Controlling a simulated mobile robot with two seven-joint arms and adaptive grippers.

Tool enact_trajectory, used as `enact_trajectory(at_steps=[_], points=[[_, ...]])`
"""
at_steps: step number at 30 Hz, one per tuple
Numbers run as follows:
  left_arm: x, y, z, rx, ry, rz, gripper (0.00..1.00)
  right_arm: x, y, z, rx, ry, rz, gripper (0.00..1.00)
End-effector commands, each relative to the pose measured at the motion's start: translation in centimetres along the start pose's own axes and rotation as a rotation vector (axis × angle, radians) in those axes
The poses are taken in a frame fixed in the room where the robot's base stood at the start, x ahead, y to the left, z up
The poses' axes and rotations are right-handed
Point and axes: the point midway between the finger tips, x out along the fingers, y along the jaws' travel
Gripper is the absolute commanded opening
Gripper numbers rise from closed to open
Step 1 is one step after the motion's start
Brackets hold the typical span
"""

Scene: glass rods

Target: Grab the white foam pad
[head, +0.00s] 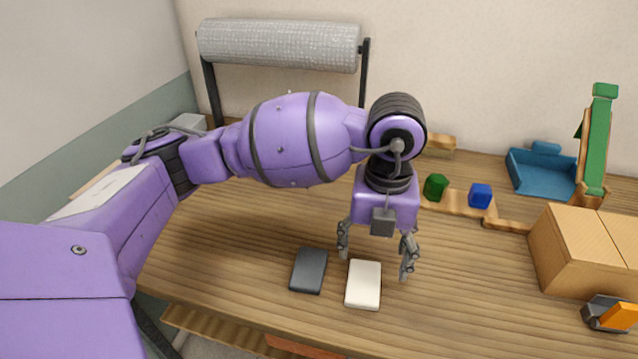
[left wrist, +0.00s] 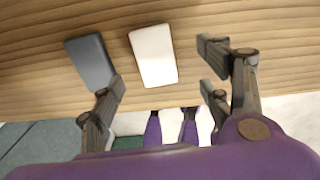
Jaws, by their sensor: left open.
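The white foam pad (head: 363,285) lies flat on the wooden table near its front edge. It also shows in the left wrist view (left wrist: 153,55), between the lines of the two fingers. A dark grey pad (head: 309,271) lies just left of it, with a small gap between them. My left gripper (head: 376,262) is open and empty above the table, pointing down, just behind and above the white pad. In the left wrist view my left gripper (left wrist: 165,85) shows its fingers spread apart with nothing between them. My right gripper is not in view.
A green block (head: 436,187) and a blue block (head: 480,195) sit on wooden pieces behind the gripper. A cardboard box (head: 582,250) and an orange-grey object (head: 610,314) stand at right. A blue tray (head: 540,172) is at the back right. Table right of the pad is clear.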

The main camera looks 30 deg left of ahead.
Motion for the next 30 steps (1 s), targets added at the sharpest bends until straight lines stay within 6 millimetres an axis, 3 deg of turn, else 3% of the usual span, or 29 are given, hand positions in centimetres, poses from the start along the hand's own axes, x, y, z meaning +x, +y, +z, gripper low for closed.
enact_trajectory(at_steps=[18,26,30], points=[[7.2,0.8,-0.2,-0.002,-0.005,0.002,0.70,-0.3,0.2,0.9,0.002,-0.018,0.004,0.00],[7.4,0.7,-0.2,-0.001,-0.006,0.000,0.70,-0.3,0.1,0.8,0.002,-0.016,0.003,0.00],[7.4,0.7,-0.2,-0.001,-0.007,0.000,0.53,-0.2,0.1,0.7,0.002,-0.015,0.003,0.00]])
